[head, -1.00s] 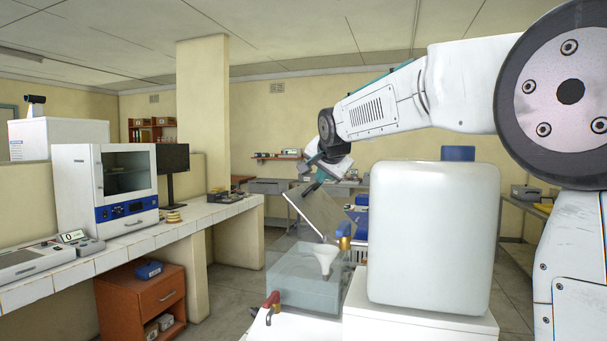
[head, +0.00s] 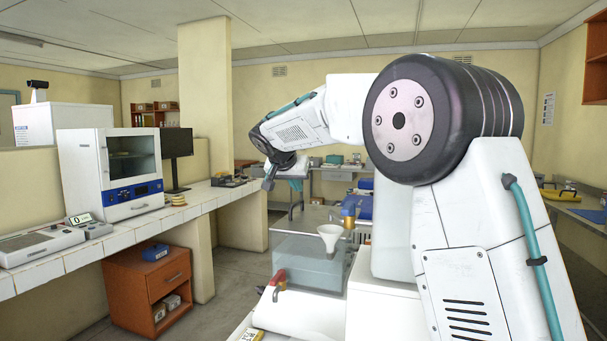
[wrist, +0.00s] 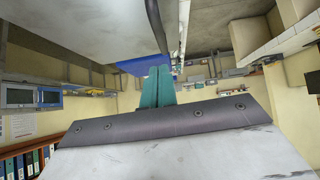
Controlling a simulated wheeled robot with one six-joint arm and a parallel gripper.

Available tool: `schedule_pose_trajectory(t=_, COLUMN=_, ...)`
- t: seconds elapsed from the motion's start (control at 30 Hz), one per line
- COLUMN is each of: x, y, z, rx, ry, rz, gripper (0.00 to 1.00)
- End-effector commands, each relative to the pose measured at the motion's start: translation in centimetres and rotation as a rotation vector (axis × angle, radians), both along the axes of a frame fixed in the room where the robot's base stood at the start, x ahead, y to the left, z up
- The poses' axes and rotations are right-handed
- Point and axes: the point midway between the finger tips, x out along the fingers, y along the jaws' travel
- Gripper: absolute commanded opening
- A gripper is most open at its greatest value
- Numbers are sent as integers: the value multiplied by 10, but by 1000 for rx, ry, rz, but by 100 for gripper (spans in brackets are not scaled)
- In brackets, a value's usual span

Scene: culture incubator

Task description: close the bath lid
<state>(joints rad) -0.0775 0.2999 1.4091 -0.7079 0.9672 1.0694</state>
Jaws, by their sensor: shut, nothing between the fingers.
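The bath (head: 308,264) is a clear, bluish box beside my arm, at the middle of the head view.
A white funnel (head: 330,236) stands at the right of the bath, near a brass and blue fitting (head: 349,209). A red-handled tap (head: 278,279) is in front. A tiled counter (head: 130,232) and an orange cabinet (head: 147,287) stand left, with open floor between.

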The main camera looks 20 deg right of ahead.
Motion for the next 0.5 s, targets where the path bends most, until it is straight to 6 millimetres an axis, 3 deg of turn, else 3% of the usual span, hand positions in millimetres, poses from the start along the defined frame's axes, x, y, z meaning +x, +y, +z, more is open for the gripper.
schedule_pose_trajectory(t=0.2, x=1, y=8, z=-21, rx=-87, ry=78, rz=2, gripper=0)
schedule_pose_trajectory(t=0.5, x=4, y=11, z=-32, rx=-139, ry=124, rz=1, gripper=0)
